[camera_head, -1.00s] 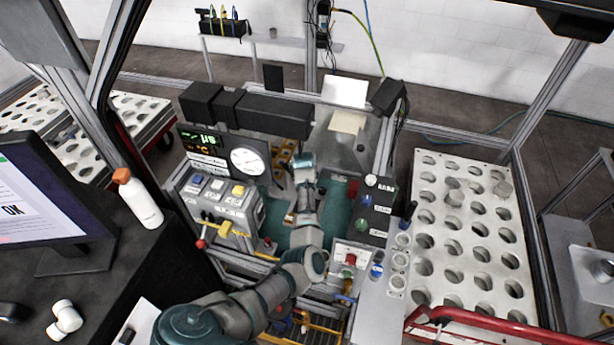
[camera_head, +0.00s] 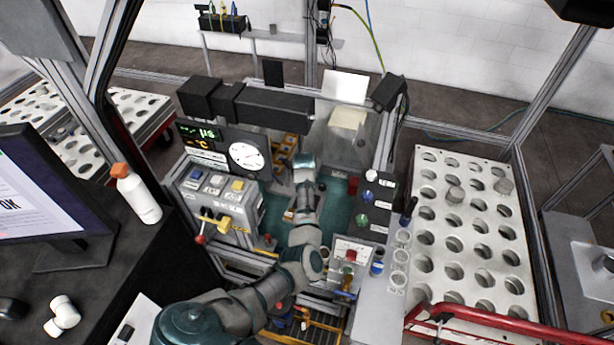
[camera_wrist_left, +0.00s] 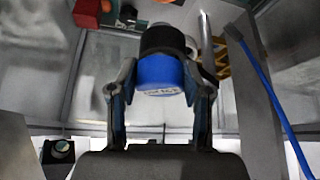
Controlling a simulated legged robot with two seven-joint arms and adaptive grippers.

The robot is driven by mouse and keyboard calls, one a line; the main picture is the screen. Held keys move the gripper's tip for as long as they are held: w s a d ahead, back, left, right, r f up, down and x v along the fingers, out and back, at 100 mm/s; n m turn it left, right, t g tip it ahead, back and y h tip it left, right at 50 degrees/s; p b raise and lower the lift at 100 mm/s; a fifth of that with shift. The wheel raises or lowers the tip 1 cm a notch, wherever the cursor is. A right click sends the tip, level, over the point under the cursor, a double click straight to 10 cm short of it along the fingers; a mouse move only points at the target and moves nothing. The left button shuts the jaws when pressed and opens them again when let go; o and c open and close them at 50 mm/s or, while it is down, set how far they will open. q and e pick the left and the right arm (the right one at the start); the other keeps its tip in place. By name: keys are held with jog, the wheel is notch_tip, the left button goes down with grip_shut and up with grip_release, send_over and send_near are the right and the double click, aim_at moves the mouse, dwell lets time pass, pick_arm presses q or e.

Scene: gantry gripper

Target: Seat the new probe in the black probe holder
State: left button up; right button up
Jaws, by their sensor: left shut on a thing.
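My left gripper (camera_wrist_left: 160,74) is shut on a blue cylindrical body, which I take to be the new probe (camera_wrist_left: 158,80). It has a pale printed label, and a finger lies on each side. A black ring (camera_wrist_left: 163,40), perhaps the probe holder, sits directly at the probe's far end. I cannot tell whether the probe is inside the ring or only against it. In the head view my left arm reaches into the machine, and its gripper and the probe are hidden behind my own arm. My right gripper is not in view.
A blue cable (camera_wrist_left: 272,90) runs along the right in the wrist view. A red block (camera_wrist_left: 88,12) is at upper left. In the head view, a control panel with a dial (camera_head: 246,156) stands left of my arm and a perforated white rack (camera_head: 467,240) right.

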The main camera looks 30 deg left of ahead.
pick_arm(q)
jog(key=shift+f, duration=0.15)
jog(key=o, duration=1)
jog(key=shift+s+d, duration=0.1)
jog(key=shift+o, duration=1.4)
jog(key=v, duration=1.1)
jog(key=shift+r, duration=0.4)
jog(key=shift+f, duration=0.15)
